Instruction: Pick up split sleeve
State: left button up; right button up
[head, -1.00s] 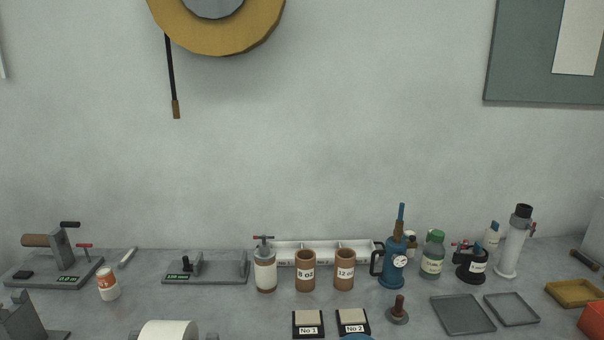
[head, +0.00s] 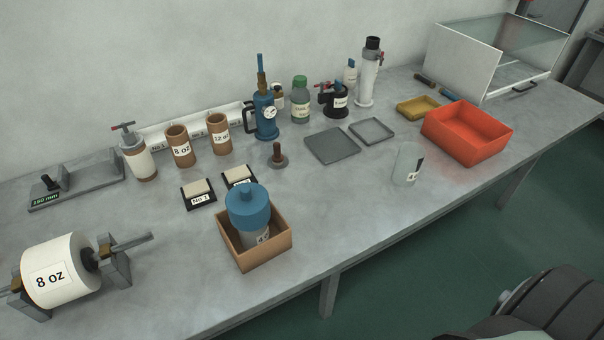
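No label marks a split sleeve, so I cannot tell for sure which thing it is. Two upright brown cylinders stand near the back, one marked 8 oz (head: 180,148) and one marked 12 oz (head: 219,135). A white-and-brown cylinder with a red-handled top (head: 138,157) stands left of them. A pale, see-through cylinder with a dark mark (head: 407,165) stands alone near the front edge at right. Neither of my grippers shows in the head view.
A wooden box (head: 255,252) holding a blue-topped container, a white 8 oz roll (head: 60,270) and a red bin (head: 467,132) stand on the grey bench (head: 330,210). Flat grey trays (head: 332,146) lie mid-bench. A clear-sided case (head: 475,55) stands at back right. Bench is bare around the see-through cylinder.

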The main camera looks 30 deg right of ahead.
aim_at(410, 156)
jog(key=z, duration=1.6)
